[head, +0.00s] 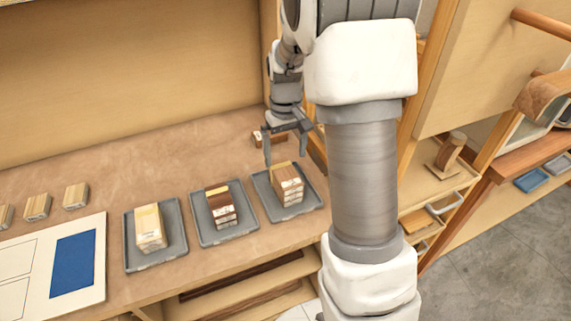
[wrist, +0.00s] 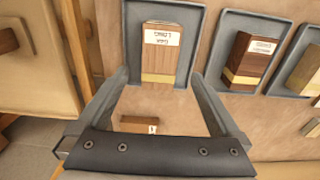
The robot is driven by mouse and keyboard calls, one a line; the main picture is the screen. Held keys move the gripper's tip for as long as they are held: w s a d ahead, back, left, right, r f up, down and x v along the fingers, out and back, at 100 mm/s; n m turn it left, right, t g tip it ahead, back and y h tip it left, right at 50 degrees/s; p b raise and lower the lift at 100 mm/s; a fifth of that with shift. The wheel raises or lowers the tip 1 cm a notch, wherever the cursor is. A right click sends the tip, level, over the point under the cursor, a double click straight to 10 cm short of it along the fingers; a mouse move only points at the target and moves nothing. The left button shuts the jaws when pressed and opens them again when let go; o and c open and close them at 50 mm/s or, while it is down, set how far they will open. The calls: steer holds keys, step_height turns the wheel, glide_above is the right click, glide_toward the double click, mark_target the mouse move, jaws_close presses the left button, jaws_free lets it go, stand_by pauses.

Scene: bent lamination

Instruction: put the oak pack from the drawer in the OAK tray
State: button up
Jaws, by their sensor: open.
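My gripper (head: 287,148) is open and empty, pointing down over the far side of the right-hand grey tray (head: 259,185). In that tray stands a mid-brown striped wood pack (head: 289,185) with a yellow band and a white label. I cannot tell which pack is the oak one or which tray is marked OAK.
The middle tray (head: 197,220) holds a dark pack (head: 221,207); the left tray (head: 130,250) holds a pale one (head: 150,228). A small brown block (head: 268,137) lies behind the right tray. Pale blocks (head: 75,195) and a board (head: 90,275) are left. Shelving stands right.

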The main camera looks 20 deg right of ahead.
mark_target(285, 173)
steer(key=s+a+r+t, duration=0.1)
steer(key=s+a+r, duration=0.1)
steer(key=s+r, duration=0.35)
steer(key=s+a+r+t, duration=0.1)
steer(key=s+a+r, duration=0.1)
steer(key=r, duration=0.7)
steer(key=s+a+r+t, duration=0.2)
steer(key=s+a, duration=0.3)
steer(key=s, duration=0.9)
steer(key=shift+a+t, duration=0.15)
steer(key=shift+t, duration=0.65)
